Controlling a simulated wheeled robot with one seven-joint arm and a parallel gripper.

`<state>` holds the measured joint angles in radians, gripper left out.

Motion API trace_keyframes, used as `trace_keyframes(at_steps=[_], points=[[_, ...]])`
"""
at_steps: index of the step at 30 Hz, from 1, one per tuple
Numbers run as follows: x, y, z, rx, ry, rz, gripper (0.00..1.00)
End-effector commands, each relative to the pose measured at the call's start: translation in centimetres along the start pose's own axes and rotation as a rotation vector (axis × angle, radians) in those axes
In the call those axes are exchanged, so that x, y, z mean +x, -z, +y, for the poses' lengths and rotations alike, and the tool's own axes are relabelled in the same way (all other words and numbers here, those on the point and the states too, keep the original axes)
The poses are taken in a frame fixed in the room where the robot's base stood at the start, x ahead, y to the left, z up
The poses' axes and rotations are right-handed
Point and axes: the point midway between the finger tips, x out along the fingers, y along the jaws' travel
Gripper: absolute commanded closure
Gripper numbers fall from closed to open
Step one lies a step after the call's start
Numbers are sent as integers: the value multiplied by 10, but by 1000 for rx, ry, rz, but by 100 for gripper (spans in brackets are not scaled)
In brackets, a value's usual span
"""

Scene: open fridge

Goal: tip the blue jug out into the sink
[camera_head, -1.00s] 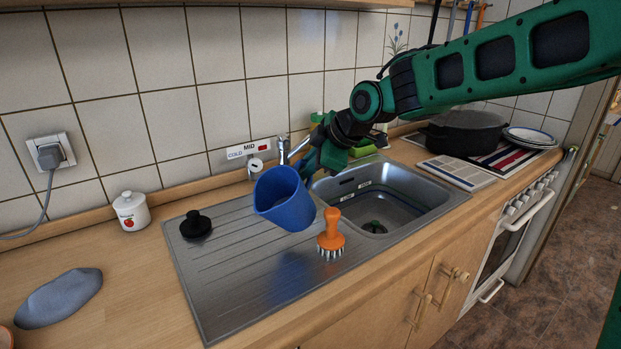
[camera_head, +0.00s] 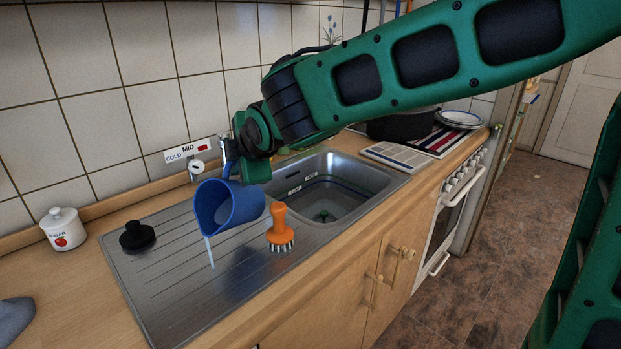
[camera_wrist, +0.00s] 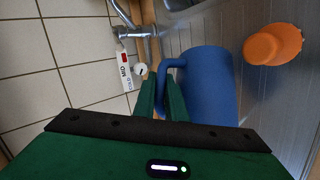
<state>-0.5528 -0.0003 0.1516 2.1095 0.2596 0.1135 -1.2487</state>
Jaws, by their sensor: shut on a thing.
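The blue jug (camera_head: 228,206) is tilted, its mouth turned to the left, above the ribbed drainboard (camera_head: 185,262). A thin pale stream falls from its lip onto the drainboard, left of the sink basin (camera_head: 338,196). My gripper (camera_head: 240,165) is at the jug's upper right side, its fingertips partly hidden. In the wrist view my gripper (camera_wrist: 162,95) is shut on the handle of the jug (camera_wrist: 208,88). The jug's inside is mostly hidden.
An orange brush (camera_head: 280,228) stands on the drainboard beside the jug. A black plug (camera_head: 137,236) lies farther left. The tap (camera_head: 197,170) is behind the jug. A white sugar pot (camera_head: 64,229) stands on the counter at the left.

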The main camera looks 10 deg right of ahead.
Motion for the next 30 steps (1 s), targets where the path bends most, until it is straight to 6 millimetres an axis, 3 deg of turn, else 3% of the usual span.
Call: trace_keyframes(at_steps=[30], points=[[-15, 19, -13, -166, -115, -87, 100]])
